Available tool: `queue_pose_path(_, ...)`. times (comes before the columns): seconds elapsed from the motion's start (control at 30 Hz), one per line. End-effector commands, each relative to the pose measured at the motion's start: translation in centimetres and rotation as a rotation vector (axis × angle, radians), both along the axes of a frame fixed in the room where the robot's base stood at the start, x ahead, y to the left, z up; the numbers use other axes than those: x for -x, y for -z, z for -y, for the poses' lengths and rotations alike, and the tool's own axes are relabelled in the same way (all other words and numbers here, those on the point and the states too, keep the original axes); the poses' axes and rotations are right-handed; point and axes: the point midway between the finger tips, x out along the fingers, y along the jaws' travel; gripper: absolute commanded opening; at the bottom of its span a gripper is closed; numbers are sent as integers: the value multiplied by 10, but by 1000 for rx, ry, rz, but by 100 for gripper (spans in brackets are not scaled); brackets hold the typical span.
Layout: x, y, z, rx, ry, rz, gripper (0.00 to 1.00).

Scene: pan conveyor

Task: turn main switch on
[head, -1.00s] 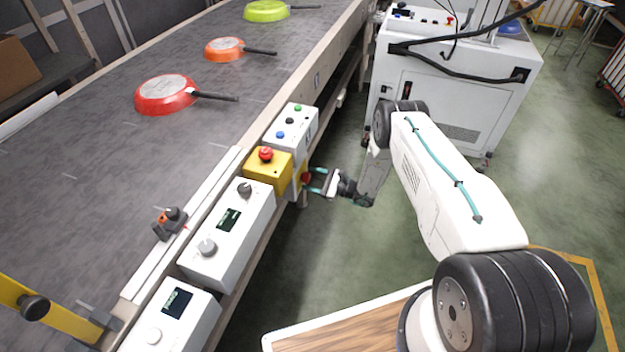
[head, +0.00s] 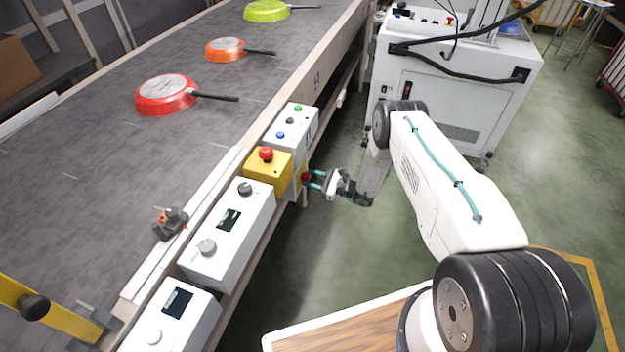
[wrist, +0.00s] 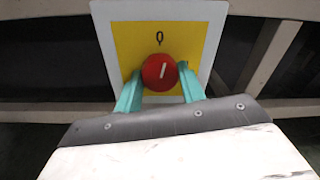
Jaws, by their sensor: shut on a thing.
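The main switch is a round red knob (wrist: 160,72) with a white line on a yellow plate (wrist: 125,42) with a white border. A mark like a 0 stands above the knob, and the white line is tilted a little right of upright. In the head view the red knob (head: 306,177) shows on the side of the conveyor, below the yellow box. My gripper (wrist: 158,90) has its teal fingers on either side of the knob and is shut on it. In the head view my gripper (head: 312,180) reaches the knob from the right.
A yellow box with a red button (head: 266,154) and white control boxes (head: 228,235) line the conveyor edge. Red, orange and green pans lie on the belt (head: 110,180). A white cabinet (head: 450,95) stands behind my arm. Green floor is open at right.

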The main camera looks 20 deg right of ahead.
Motion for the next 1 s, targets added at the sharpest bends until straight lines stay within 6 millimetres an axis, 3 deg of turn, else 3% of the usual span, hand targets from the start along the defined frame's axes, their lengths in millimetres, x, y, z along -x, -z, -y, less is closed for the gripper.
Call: queue_pose_path(1.0, 2, 2, 0, -549, -1, -760, 16)
